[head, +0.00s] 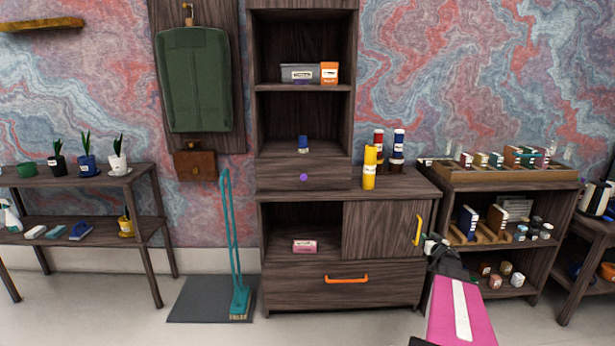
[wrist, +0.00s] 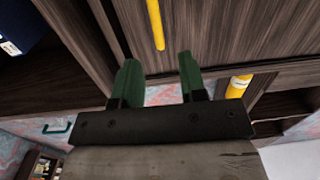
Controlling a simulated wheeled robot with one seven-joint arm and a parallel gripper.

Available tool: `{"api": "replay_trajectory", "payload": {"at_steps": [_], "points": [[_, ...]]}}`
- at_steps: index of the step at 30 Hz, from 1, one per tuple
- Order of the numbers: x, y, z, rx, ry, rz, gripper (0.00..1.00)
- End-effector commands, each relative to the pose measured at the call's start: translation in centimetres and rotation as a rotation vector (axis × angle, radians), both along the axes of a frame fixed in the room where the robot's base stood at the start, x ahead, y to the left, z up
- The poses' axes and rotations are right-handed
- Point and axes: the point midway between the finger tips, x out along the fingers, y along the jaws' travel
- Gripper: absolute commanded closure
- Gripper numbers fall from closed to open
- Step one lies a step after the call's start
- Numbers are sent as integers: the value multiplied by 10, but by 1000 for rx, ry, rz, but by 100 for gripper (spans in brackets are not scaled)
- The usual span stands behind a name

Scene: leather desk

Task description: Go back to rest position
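My gripper (head: 433,241) is at the right edge of the wooden cabinet, just below the yellow vertical handle (head: 418,230) of its sliding door (head: 380,230). In the wrist view my gripper (wrist: 160,78) has its two green fingers apart with nothing between them. The yellow handle (wrist: 156,24) shows beyond the fingertips, apart from them as far as I can tell. The door covers the right half of the cabinet, and the left compartment is open with a pink box (head: 305,246) inside. My pink arm comes up from the lower right.
A drawer with an orange handle (head: 346,279) is below the door. A shelf (head: 500,180) with boxes and jars is close on the right. A teal broom (head: 238,298) stands left. Floor in front is clear.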

Motion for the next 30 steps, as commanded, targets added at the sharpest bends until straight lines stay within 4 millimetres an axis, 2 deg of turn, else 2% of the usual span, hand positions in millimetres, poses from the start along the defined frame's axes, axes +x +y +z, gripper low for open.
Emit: {"api": "replay_trajectory", "payload": {"at_steps": [1, 8, 14, 17, 22, 27, 30], "points": [[-3, 15, 5, -6, 20, -47, 62], [-17, 65, 5, -22, 203, -282, 62], [-53, 125, -11, -17, 472, -405, 62], [-80, 161, -21, -11, 632, -424, 62], [-137, 231, -36, -3, 933, -383, 62], [-204, 304, -41, -3, 1232, -255, 62], [-237, 338, -39, -5, 1370, -166, 62]]}}
